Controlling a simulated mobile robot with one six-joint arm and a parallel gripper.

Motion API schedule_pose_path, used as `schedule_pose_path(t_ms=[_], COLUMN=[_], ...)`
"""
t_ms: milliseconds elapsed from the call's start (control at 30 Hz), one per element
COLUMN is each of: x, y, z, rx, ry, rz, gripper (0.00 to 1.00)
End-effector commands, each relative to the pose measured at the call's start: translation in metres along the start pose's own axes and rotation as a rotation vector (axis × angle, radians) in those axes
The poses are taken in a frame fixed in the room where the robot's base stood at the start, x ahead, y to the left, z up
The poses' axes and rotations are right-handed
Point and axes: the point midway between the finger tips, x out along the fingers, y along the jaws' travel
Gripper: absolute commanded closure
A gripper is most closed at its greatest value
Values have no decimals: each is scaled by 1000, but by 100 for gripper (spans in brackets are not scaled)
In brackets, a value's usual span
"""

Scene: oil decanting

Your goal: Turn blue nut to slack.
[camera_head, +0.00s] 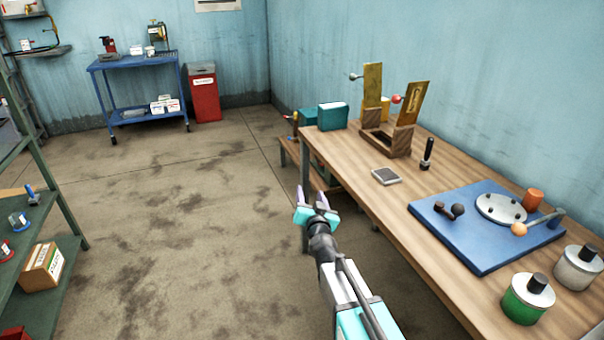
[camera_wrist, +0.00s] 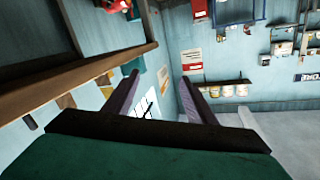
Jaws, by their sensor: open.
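No blue nut can be made out with certainty in either view. My gripper (camera_head: 311,198) is open and empty, held out over the floor beside the left edge of the wooden workbench (camera_head: 375,225). Its two spread fingers also show in the wrist view (camera_wrist: 160,78), with nothing between them. On the bench, to the right of my gripper, lies a blue board (camera_head: 460,245). It carries a pale round flange (camera_head: 500,209), a dark knobbed piece (camera_head: 450,211) and a lever with an orange ball (camera_head: 519,229).
A green shelf (camera_head: 60,230) is at left, a blue cart (camera_head: 135,62) and red bin (camera_head: 204,95) at the back. The middle floor is clear.

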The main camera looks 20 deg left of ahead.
Motion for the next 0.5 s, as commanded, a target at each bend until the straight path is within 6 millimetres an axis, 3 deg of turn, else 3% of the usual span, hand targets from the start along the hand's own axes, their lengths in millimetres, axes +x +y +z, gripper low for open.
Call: schedule_pose_path(t_ms=[267,500], x=[-25,-62], y=[63,118], z=[63,120], rx=[-39,-54], ry=[-211,-408], rz=[10,34], gripper=[49,49])
